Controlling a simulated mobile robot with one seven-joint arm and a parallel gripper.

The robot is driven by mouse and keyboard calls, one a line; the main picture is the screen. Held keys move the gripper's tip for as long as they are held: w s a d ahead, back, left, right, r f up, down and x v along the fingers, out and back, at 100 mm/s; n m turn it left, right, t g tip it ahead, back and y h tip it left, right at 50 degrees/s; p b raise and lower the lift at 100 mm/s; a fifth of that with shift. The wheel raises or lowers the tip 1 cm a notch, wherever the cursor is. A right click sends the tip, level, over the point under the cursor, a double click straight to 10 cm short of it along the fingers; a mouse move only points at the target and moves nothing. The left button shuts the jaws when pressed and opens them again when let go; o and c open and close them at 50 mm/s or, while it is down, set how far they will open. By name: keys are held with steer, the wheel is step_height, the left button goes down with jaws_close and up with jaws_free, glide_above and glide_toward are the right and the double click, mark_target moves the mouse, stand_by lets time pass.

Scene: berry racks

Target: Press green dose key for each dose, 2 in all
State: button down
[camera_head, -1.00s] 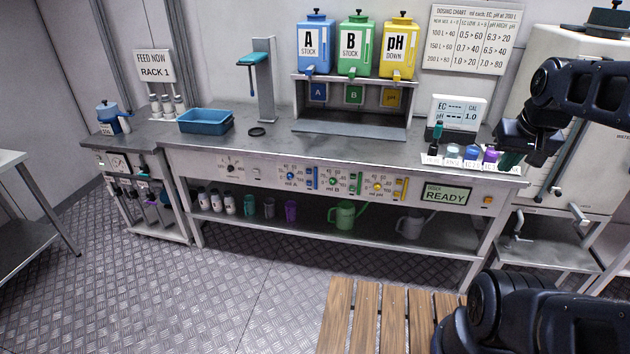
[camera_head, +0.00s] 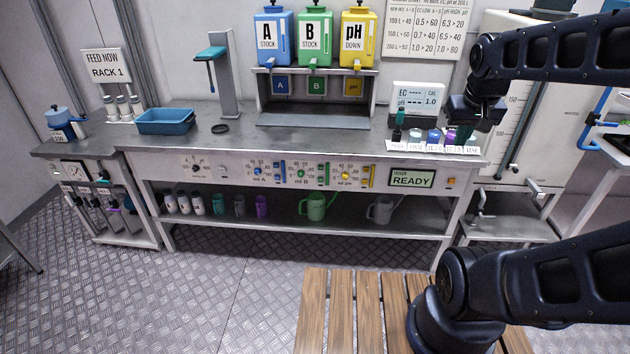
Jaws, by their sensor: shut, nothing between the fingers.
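The dosing panel runs along the bench front, with blue, green and yellow dials. The green dial (camera_head: 300,173) is in its middle, and a narrow green upright piece (camera_head: 324,173) stands just right of it. I cannot tell at this size which green part is the dose key. The doser display (camera_head: 411,179) reads READY. My gripper (camera_head: 463,138) is shut and empty, pointing down at the right end of the bench by the small bottles, well right of the green controls. Its fingertips are dark and hard to make out.
Stock tanks A, B (camera_head: 314,37) and pH stand on a shelf at the back. Small bottles (camera_head: 433,137) and a meter (camera_head: 417,99) crowd the bench's right end. A blue tray (camera_head: 165,121) is at left. A wooden slatted platform (camera_head: 341,300) lies in front.

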mark_target(321, 180)
steer(key=w+a+f+n+g+h, duration=0.15)
steer(key=w+a+f, duration=0.35)
steer(key=w, duration=0.5)
steer(key=w+a+f+n+h, duration=0.25)
steer(key=w+f, duration=0.35)
steer(key=w, duration=0.4)
steer(key=w+a+f+n+g+h, duration=0.1)
steer(key=w+a+f+h, duration=0.2)
steer(key=w+a+f, duration=0.5)
steer(key=w+a+f+n+t+h, duration=0.1)
steer(key=w+a+f+n+t, duration=0.2)
steer(key=a+f, duration=0.4)
steer(key=w+a+f+n+t+h, duration=0.1)
steer(key=a+f, duration=0.6)
steer(key=f, duration=0.7)
steer(key=w+a+f+n+t+h, duration=0.1)
steer(key=w+a+f+n+t, duration=0.3)
steer(key=f, duration=0.7)
steer(key=a+n+t, duration=0.1)
steer(key=a+n, duration=0.1)
steer(key=a, duration=0.1)
steer(key=shift+w+a+f+t, duration=0.3)
steer(key=shift+w+f+t, duration=0.05)
steer(key=shift+w, duration=4.4)
steer(key=shift+w, duration=0.2)
